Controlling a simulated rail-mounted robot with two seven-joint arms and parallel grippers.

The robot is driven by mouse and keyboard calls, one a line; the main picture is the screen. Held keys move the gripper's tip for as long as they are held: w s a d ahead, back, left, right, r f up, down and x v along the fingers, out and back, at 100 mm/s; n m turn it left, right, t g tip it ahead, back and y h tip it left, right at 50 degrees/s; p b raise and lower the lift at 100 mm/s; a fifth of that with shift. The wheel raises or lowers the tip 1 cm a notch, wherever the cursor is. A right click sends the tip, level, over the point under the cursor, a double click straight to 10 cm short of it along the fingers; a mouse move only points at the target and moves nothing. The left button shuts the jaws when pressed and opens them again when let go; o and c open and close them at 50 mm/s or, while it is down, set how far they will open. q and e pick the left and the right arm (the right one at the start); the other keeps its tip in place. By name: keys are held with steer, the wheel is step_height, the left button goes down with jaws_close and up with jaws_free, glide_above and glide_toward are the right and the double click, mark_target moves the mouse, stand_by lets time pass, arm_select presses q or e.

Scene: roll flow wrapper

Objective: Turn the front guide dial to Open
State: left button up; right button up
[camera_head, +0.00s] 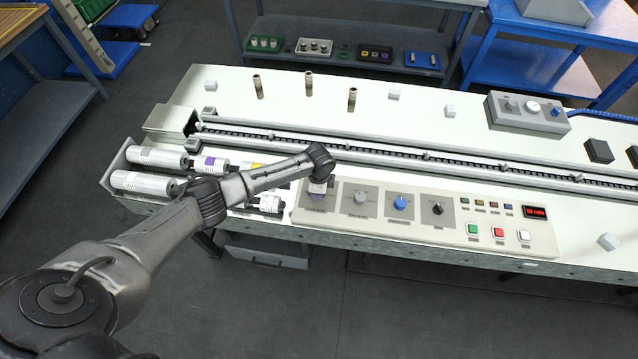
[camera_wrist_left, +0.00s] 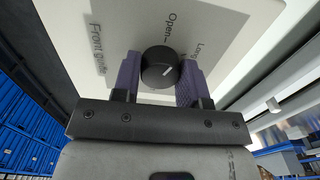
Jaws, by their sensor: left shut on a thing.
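The front guide dial (camera_wrist_left: 160,67) is a round black knob on a pale plate (camera_wrist_left: 120,45) labelled "Front guide". Its white pointer line slants up to the right, towards a partly hidden label starting "Lo"; the "Open" label sits above the knob. My left gripper (camera_wrist_left: 158,78) is shut on the dial, one purple-padded finger on each side. In the head view my left gripper (camera_head: 318,188) comes down at the left end of the control panel (camera_head: 470,238) and hides the dial. My right gripper is not in view.
Right of the gripper on the panel are a grey dial (camera_head: 361,198), a blue dial (camera_head: 401,203), a black knob (camera_head: 437,209), several buttons and a red display (camera_head: 536,212). White rolls (camera_head: 155,157) lie at the left. A conveyor chain runs behind.

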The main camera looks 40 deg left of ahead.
arm_select(q)
steer(key=n+p, duration=0.2)
steer(key=n, duration=0.1)
steer(key=shift+r, duration=0.15)
steer(key=shift+n+p, duration=0.5)
steer(key=shift+n, duration=0.2)
steer(key=o, duration=0.9)
step_height(320, 180, up, 14)
steer(key=shift+f+p, duration=0.2)
steer(key=shift+p, duration=0.65)
